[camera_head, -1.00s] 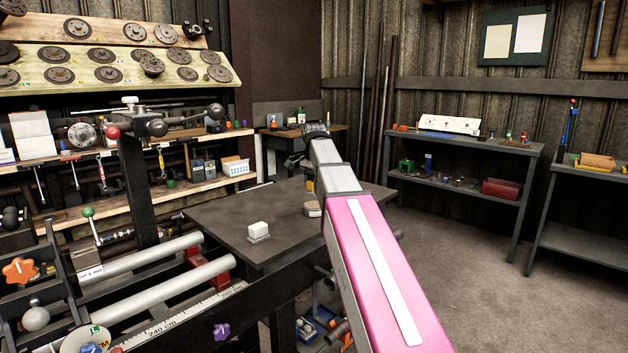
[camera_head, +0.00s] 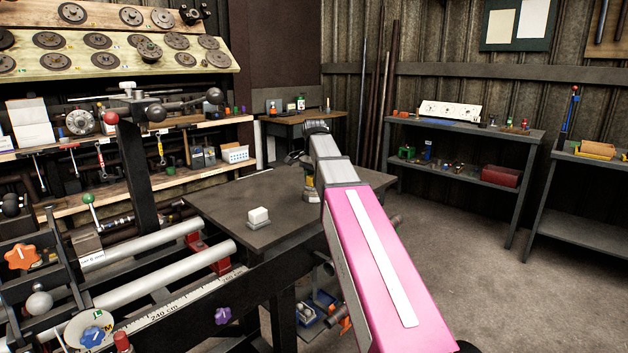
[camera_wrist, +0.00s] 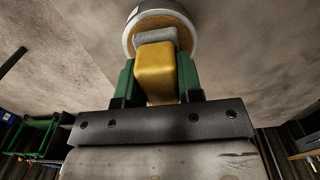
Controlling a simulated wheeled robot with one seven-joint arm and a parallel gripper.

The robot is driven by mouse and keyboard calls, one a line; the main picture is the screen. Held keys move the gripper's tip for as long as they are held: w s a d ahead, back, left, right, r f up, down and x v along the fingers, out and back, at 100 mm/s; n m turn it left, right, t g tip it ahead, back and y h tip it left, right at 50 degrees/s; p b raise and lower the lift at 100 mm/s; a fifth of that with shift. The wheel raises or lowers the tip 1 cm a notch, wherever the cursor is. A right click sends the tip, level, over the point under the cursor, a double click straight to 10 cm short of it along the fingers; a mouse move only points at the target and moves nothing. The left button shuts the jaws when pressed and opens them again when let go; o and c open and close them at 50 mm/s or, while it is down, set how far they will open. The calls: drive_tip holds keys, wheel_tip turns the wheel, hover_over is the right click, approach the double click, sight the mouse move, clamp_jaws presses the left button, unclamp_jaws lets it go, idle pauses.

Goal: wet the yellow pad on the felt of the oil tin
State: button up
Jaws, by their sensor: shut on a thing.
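The yellow pad (camera_wrist: 156,72) is a blocky piece with a grey textured end. It sits between the green fingers of my gripper (camera_wrist: 157,82), which is shut on it. In the wrist view the round oil tin (camera_wrist: 128,38), with a pale metal rim and tan felt (camera_wrist: 182,34), lies straight beyond the pad. The grey end overlaps the felt in the picture; whether it touches cannot be told. In the head view my gripper (camera_head: 309,184) is low over the dark table, at the tin (camera_head: 312,198), and mostly hidden by my arm.
A white block on a grey base (camera_head: 258,217) stands on the dark table top (camera_head: 225,200), left of my gripper. Bars and a ruler (camera_head: 185,312) are at the lower left. Shelves with tools are behind on the left.

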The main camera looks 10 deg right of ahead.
drive_tip(key=shift+f, duration=0.55)
idle(1.5)
drive_tip(key=shift+r, duration=3.55)
